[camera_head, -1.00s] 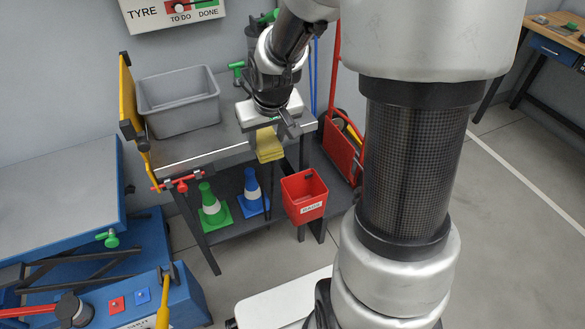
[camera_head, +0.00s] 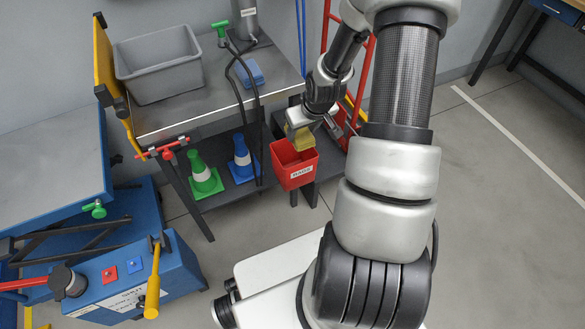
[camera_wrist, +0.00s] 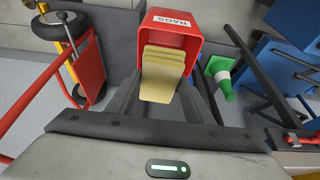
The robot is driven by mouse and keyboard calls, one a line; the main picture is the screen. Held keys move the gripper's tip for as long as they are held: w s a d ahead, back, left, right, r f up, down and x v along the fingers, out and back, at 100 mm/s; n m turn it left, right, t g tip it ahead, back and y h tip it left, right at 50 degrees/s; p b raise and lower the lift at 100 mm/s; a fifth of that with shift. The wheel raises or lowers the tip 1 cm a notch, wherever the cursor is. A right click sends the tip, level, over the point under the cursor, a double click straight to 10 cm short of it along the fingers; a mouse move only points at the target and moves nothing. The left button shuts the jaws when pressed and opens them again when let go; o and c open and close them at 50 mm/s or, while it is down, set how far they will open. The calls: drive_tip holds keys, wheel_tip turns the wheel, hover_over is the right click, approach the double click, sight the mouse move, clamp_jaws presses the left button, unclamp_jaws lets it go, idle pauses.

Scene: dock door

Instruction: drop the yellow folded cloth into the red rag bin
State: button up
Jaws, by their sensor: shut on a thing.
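The yellow folded cloth (camera_head: 301,138) is held in my gripper (camera_head: 305,128), which is shut on it. In the head view the cloth hangs just above the upper right part of the open red rag bin (camera_head: 296,172), which hangs at the bench's front right corner. In the wrist view the cloth (camera_wrist: 163,75) is between my fingers and overlaps the opening of the bin (camera_wrist: 190,32), whose label reads RAGS. I cannot tell from these views whether its lower end is below the rim.
A grey tub (camera_head: 158,65) and a blue cloth (camera_head: 250,73) are on the bench. A green cone (camera_head: 203,178) and a blue cone (camera_head: 242,160) stand on the shelf below. A red hand truck (camera_head: 340,125) is right of the bin.

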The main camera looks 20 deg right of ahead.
wheel_tip(320, 180, down, 2)
drive_tip(key=shift+f+b, duration=0.1)
drive_tip(key=shift+b, duration=0.45)
drive_tip(key=o, duration=1)
drive_tip(key=p+v, duration=0.7)
drive_tip(key=v, duration=1)
drive_tip(key=shift+s+r+p, duration=0.15)
drive_tip(key=shift+r+p, duration=0.05)
drive_tip(key=shift+p, duration=0.1)
